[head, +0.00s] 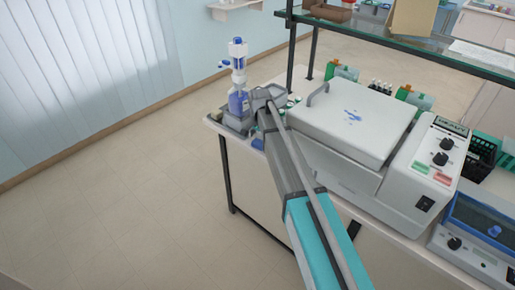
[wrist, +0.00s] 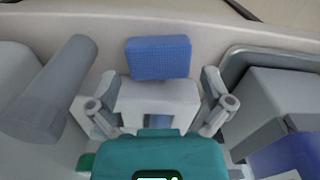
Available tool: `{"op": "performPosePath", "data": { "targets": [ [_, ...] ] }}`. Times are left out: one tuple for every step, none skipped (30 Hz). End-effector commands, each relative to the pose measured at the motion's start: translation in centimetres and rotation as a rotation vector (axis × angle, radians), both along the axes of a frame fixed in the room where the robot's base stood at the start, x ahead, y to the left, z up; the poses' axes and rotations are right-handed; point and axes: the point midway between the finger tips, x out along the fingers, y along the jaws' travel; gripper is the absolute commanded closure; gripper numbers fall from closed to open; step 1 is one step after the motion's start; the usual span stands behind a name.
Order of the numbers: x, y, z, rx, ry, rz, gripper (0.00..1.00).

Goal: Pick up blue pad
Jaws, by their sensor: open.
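The blue pad (wrist: 158,57) is a small textured rectangle lying on the pale bench top near its edge, in the upper middle of the wrist view. My gripper (wrist: 160,84) is open and empty, with its two fingers spread. The pad is just beyond the fingertips and between their lines, with no visible contact. In the head view a small blue patch (head: 257,143) at the bench edge, left of my arm, may be the pad. My arm hides the gripper's fingers there.
A grey tray (wrist: 236,60) with a grey block and something blue stands close right of my gripper. In the head view, a bottle with blue liquid (head: 238,103) and a large white machine (head: 350,125) flank my arm.

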Motion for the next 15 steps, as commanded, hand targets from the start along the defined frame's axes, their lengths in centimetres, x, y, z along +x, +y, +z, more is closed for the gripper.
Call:
{"op": "performPosePath", "data": {
  "targets": [
    [0.0,0.0,-0.8,0.0,0.0,0.0,0.0],
    [0.0,0.0,-1.0,0.0,0.0,0.0,0.0],
    [0.0,0.0,-1.2,0.0,0.0,0.0,0.0],
    [0.0,0.0,-1.4,0.0,0.0,0.0,0.0],
    [0.0,0.0,-1.6,0.0,0.0,0.0,0.0],
    [0.0,0.0,-1.7,0.0,0.0,-0.001,0.0],
    [0.0,0.0,-1.8,0.0,0.0,-0.001,0.0],
    [0.0,0.0,-1.9,0.0,0.0,-0.001,0.0],
    [0.0,0.0,-2.0,0.0,0.0,-0.001,0.0],
    [0.0,-0.1,-2.0,0.0,0.0,-0.001,0.0],
    [0.0,-0.1,-2.0,0.0,0.0,-0.001,0.0],
    [0.0,-0.1,-2.0,0.0,0.0,-0.001,0.0],
    [0.0,-0.1,-2.0,0.0,0.0,-0.001,0.0],
    [0.0,-0.1,-2.0,0.0,0.0,-0.001,0.0],
    [0.0,-0.1,-2.0,0.0,0.0,-0.001,0.0]
  ]
}}
